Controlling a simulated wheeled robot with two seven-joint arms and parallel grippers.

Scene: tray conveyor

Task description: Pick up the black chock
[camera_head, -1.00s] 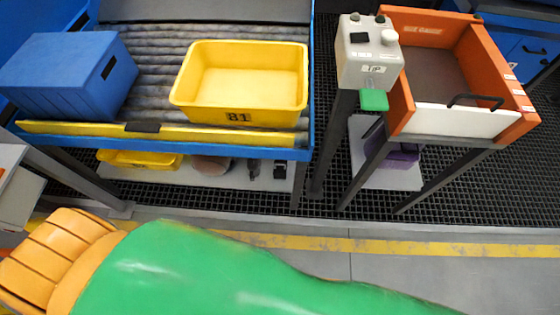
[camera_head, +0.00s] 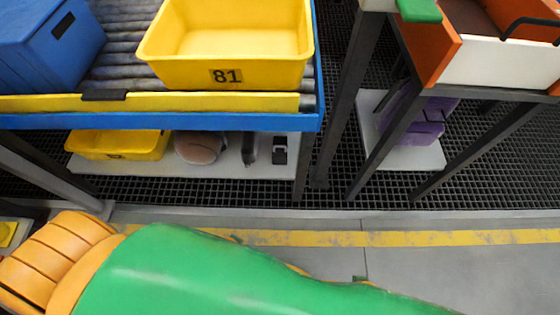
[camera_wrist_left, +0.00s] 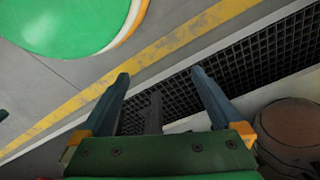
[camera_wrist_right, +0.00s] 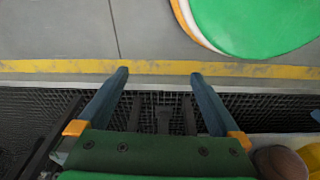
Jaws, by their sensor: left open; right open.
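On the low white shelf under the conveyor, two dark items stand side by side in the head view: a slim dark piece (camera_head: 250,149) and a black block with a pale patch (camera_head: 280,150). I cannot tell for sure which is the black chock. A black piece (camera_head: 104,95) also sits on the conveyor's yellow front rail. My left gripper (camera_wrist_left: 160,75) is open and empty, above the floor grating. My right gripper (camera_wrist_right: 159,74) is open and empty, also above grating. Neither gripper shows in the head view, and neither has a dark item clearly between its fingers.
The low shelf (camera_head: 220,166) also holds a yellow tray (camera_head: 115,144) and a brownish rounded thing (camera_head: 199,147). Above are a yellow bin marked 81 (camera_head: 226,76) and a blue box (camera_head: 45,50). Dark legs flank the shelf. A purple object (camera_head: 415,120) lies under the orange-sided stand.

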